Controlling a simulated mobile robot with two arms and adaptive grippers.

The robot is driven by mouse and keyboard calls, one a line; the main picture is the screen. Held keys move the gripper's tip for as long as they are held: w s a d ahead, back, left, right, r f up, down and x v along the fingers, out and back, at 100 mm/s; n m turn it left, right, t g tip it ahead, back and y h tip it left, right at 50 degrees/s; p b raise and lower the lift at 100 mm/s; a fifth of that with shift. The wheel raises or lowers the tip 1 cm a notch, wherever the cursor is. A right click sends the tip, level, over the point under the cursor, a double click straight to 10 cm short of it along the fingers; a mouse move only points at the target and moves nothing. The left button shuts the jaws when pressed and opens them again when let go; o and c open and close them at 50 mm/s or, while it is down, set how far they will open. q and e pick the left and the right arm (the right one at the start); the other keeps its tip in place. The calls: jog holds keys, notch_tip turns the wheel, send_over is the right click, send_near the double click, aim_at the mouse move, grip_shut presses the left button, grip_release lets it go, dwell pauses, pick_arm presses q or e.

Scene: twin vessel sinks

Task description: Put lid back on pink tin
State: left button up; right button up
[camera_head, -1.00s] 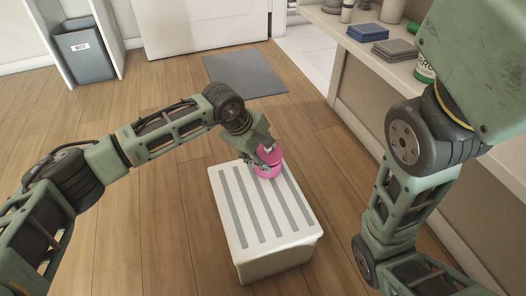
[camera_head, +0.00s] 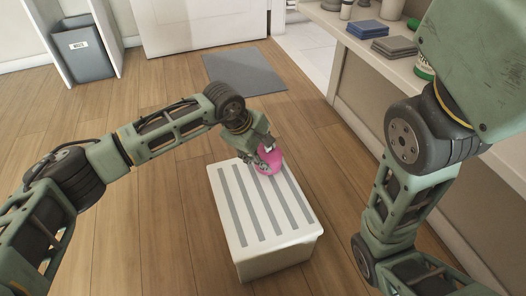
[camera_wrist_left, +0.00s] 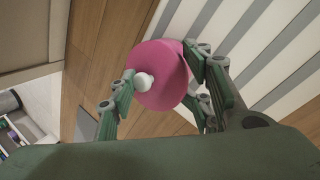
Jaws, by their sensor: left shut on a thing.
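The pink tin (camera_head: 271,164) stands on the far end of a white step stool. Its round pink lid (camera_wrist_left: 158,62) with a white knob (camera_wrist_left: 143,81) fills the middle of the left wrist view, and little of the tin's body shows behind it. My left gripper (camera_head: 266,154) is over the tin, its fingers on either side of the lid and shut on it. The lid looks at or very near the tin's top; I cannot tell if it is fully seated. My right gripper is out of view.
The white stool (camera_head: 241,243) has grey stripes, and its near part is clear. A counter (camera_head: 376,55) on the right holds blue folded cloths (camera_head: 367,27) and grey ones (camera_head: 394,47). A grey bin (camera_head: 84,55) stands at the far left. A grey mat (camera_head: 244,73) lies on the floor.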

pick_arm(q)
jog(key=shift+w+d+f, duration=0.15)
jog(key=shift+d+f, duration=0.05)
jog(key=shift+f, duration=0.1)
dwell(0.9)
jog(key=shift+w+d+f+b, duration=0.45)
jog(key=shift+w+b, duration=0.2)
jog(key=shift+b, duration=0.2)
dwell(0.8)
dwell(0.3)
jog(key=o, duration=1.6)
jog(key=shift+d+r, duration=0.15)
jog(key=shift+r, duration=0.05)
jog(key=shift+w, duration=0.1)
jog(key=o, duration=0.5)
jog(key=shift+r, duration=0.1)
jog(key=shift+r, duration=0.1)
